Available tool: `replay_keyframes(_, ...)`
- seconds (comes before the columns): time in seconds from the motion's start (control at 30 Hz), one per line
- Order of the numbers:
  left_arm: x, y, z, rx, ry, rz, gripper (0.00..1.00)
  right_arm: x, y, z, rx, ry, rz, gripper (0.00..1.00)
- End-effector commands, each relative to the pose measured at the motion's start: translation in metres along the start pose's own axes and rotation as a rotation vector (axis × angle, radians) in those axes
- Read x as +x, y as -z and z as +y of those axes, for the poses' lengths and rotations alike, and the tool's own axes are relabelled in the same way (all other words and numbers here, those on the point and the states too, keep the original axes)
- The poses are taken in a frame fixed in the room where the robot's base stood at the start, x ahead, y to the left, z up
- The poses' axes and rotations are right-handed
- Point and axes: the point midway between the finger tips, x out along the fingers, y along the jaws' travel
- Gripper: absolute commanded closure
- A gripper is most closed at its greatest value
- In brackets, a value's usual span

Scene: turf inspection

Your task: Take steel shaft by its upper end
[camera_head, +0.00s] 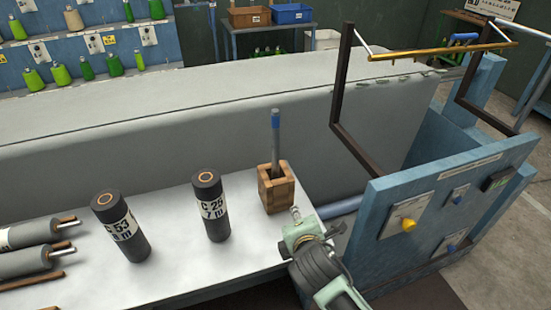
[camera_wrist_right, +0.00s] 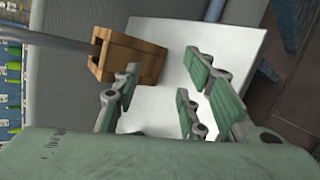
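The steel shaft (camera_head: 276,137) stands upright in a square wooden holder (camera_head: 278,196) near the right end of the white table. Its upper end has a blue band, and its lower end is hidden inside the holder. My right gripper (camera_head: 298,228) is low beside the holder, on its near right side, apart from the shaft. In the right wrist view the grey shaft (camera_wrist_right: 45,43) runs out of the wooden holder (camera_wrist_right: 133,59) toward the left. There my right gripper (camera_wrist_right: 158,82) has its fingers spread with nothing between them. My left gripper is not in view.
Two dark labelled cylinders (camera_head: 120,228) (camera_head: 210,205) stand on the white table (camera_head: 165,210). More rollers (camera_head: 30,235) lie at the left. A grey covered bed (camera_head: 180,110) runs behind. A blue panel with a dark bent frame (camera_head: 345,90) stands right of the holder.

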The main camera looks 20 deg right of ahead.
Motion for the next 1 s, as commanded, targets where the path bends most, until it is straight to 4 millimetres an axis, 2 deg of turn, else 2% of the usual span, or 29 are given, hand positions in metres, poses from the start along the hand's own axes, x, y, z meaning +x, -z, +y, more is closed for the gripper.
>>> replay_keyframes(0.17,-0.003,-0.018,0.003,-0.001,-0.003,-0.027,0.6,0.001,-0.009,0.067,-0.337,-0.151,-0.089,0.62)
replay_keyframes(0.2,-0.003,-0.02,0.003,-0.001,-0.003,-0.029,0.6,-0.001,-0.011,0.087,-0.437,-0.192,-0.123,0.62)
replay_keyframes(0.3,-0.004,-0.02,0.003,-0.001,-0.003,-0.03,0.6,-0.009,-0.017,0.138,-0.708,-0.285,-0.237,0.62)
replay_keyframes(0.43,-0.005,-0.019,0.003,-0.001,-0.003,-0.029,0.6,-0.022,-0.021,0.188,-0.992,-0.359,-0.386,0.62)
replay_keyframes(0.5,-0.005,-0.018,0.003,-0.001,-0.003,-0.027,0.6,-0.028,-0.022,0.204,-1.088,-0.376,-0.443,0.62)
replay_keyframes(0.67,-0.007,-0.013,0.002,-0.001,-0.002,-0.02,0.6,-0.03,-0.024,0.221,-1.178,-0.388,-0.499,0.62)
replay_keyframes(1.0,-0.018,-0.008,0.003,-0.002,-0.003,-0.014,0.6,0.002,-0.034,0.244,-1.176,-0.385,-0.497,0.62)
